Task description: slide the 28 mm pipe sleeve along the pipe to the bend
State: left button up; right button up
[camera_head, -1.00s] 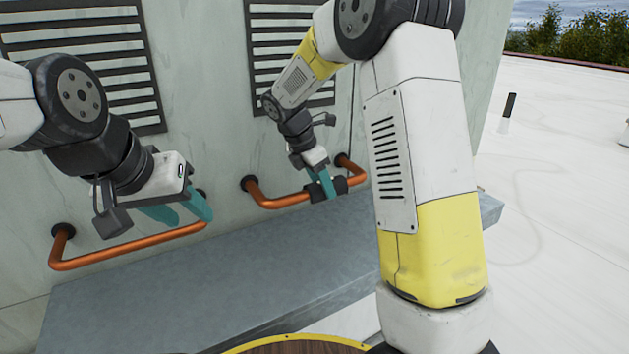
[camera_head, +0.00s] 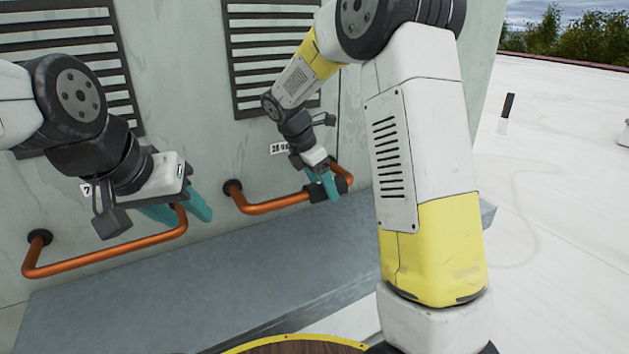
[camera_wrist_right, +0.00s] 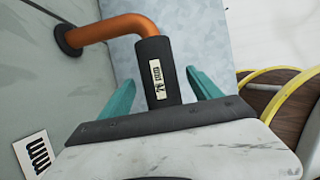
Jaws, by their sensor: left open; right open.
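The black pipe sleeve (camera_head: 342,185) is around the right copper pipe (camera_head: 272,206), close to its right-hand bend. In the right wrist view the sleeve (camera_wrist_right: 152,58) carries a pale label, and its far end meets the curve of the pipe (camera_wrist_right: 128,25). My right gripper (camera_head: 327,194) is open at the sleeve, one teal finger on each side. Finger contact with the sleeve cannot be told. My left gripper (camera_head: 182,212) is open near the right end of the left copper pipe (camera_head: 110,253) and hides part of it. No sleeve shows on that pipe.
A grey ledge (camera_head: 200,275) runs below both pipes. Louvred vents (camera_head: 275,50) are in the wall above. A wall label (camera_head: 279,148) beginning "28" is partly hidden by my right arm. White roof (camera_head: 560,200) lies open on the right.

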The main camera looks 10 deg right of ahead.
jog(key=v, duration=0.7)
jog(key=shift+a+r, duration=0.1)
jog(key=shift+r, duration=0.25)
jog(key=shift+s, duration=0.1)
jog(key=shift+s+r+m, duration=0.2)
jog(key=shift+r+m, duration=0.1)
jog(key=s+d+r+m+t+y, duration=0.2)
jog(key=s+m+y, duration=0.1)
jog(key=s+m, duration=0.7)
jog(key=s+d+r+m+t+y, duration=0.1)
jog(key=s+d+m+t+y, duration=0.1)
jog(key=s+m, duration=0.9)
jog(key=s+d+y, duration=0.1)
jog(key=s, duration=0.2)
jog(key=shift+s+d+r+t+y, duration=0.2)
jog(key=shift+r+t+y, duration=0.1)
jog(key=shift+r+t, duration=0.1)
